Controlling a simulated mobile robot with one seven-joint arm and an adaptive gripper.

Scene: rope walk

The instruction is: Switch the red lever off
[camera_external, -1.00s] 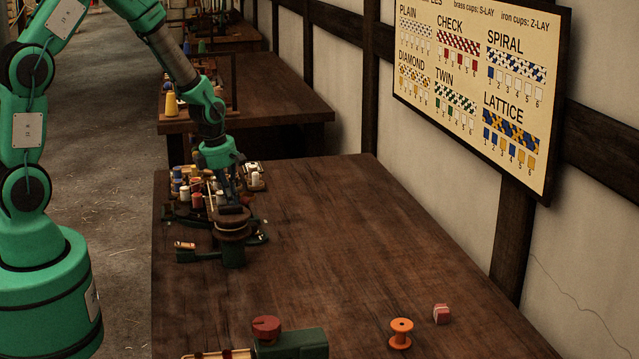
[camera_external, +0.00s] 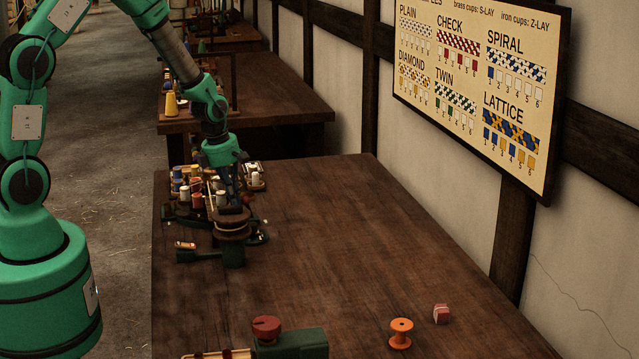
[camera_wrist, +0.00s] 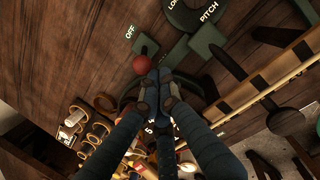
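The red ball knob of the lever (camera_wrist: 142,64) shows in the wrist view, beside a green plate near the white OFF label (camera_wrist: 131,31). My gripper (camera_wrist: 154,82) has its dark fingertips together, just below the knob in the picture. I cannot tell whether they touch it. Nothing shows between the fingers. In the external view my gripper (camera_external: 231,200) is low over the green and brown machine (camera_external: 232,250) at the far left of the table. The lever cannot be made out there.
Several spools (camera_external: 196,200) crowd the table behind the machine. A PITCH label (camera_wrist: 209,12) and a pale rail (camera_wrist: 265,84) lie right of the lever. A red-topped green device (camera_external: 290,344) and an orange spool (camera_external: 401,334) stand in front. The table's middle (camera_external: 330,240) is clear.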

